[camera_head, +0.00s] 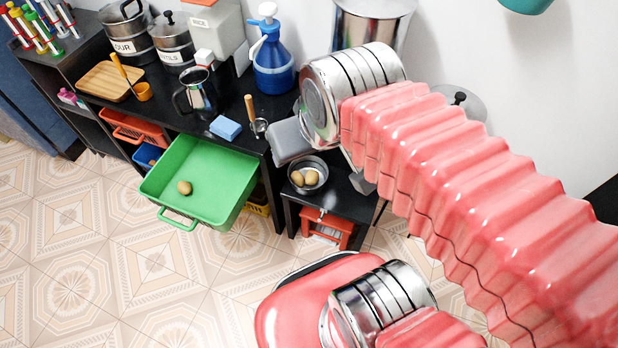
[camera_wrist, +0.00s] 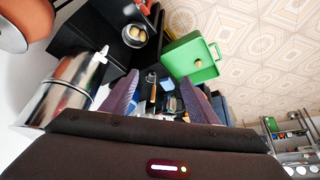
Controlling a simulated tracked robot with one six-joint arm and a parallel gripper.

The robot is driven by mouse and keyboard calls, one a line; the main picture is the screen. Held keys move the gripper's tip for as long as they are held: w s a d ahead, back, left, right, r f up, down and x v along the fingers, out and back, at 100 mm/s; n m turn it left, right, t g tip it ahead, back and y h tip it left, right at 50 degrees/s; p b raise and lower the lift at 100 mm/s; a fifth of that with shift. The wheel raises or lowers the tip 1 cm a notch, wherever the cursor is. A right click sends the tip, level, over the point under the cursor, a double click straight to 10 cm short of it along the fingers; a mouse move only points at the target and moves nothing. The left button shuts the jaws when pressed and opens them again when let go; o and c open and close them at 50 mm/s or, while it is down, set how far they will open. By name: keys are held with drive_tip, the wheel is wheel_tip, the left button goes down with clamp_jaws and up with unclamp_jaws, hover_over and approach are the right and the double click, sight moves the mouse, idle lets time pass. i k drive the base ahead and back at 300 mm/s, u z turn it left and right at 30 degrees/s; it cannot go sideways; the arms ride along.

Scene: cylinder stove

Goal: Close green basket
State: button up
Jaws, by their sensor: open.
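The green basket (camera_head: 208,175) is a drawer-like bin pulled well out from the black shelf unit, with its handle (camera_head: 178,219) toward the open floor. One potato (camera_head: 184,187) lies in it. In the wrist view the green basket (camera_wrist: 180,58) shows beyond my fingers, toward the upper right. My gripper (camera_wrist: 158,88) is open and empty, its two purplish fingers spread apart and not touching the basket. In the head view my arm hides much of the gripper, and it is above and to the right of the basket.
An orange basket (camera_head: 135,128) sits to the left. A pot with potatoes (camera_head: 308,174) stands on a low black shelf to the right. Tiled floor before the basket is clear.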

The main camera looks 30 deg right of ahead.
sight(222, 180)
drive_tip(key=u, duration=1.5)
drive_tip(key=i, duration=0.6)
drive_tip(key=u, duration=1.2)
